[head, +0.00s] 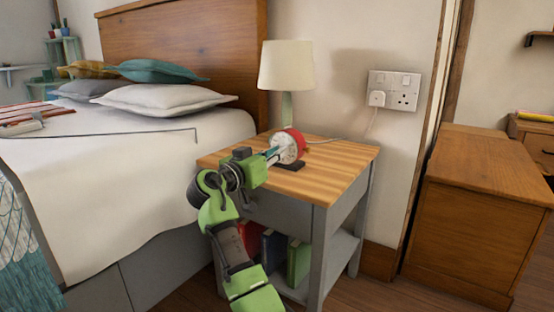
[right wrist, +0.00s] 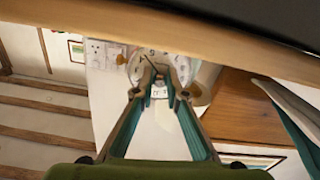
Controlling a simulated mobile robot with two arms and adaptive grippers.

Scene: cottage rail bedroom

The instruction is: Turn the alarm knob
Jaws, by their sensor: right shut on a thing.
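The alarm clock (head: 299,142) stands on the wooden nightstand, with a red round body and a white dial facing my right arm. My right gripper (head: 274,154) comes in from the front left and reaches the dial. In the right wrist view, the fingers of my right gripper (right wrist: 161,80) converge in front of the pale dial (right wrist: 137,66). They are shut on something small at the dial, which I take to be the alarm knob. The fingertips mostly hide it, and its angle cannot be read. My left gripper is not in view.
A lamp (head: 286,70) stands behind the clock on the nightstand (head: 343,160). A dark flat item (head: 290,165) lies in front of the clock. The bed (head: 130,145) is at the left, a wooden cabinet (head: 480,200) at the right. The nightstand's right side is clear.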

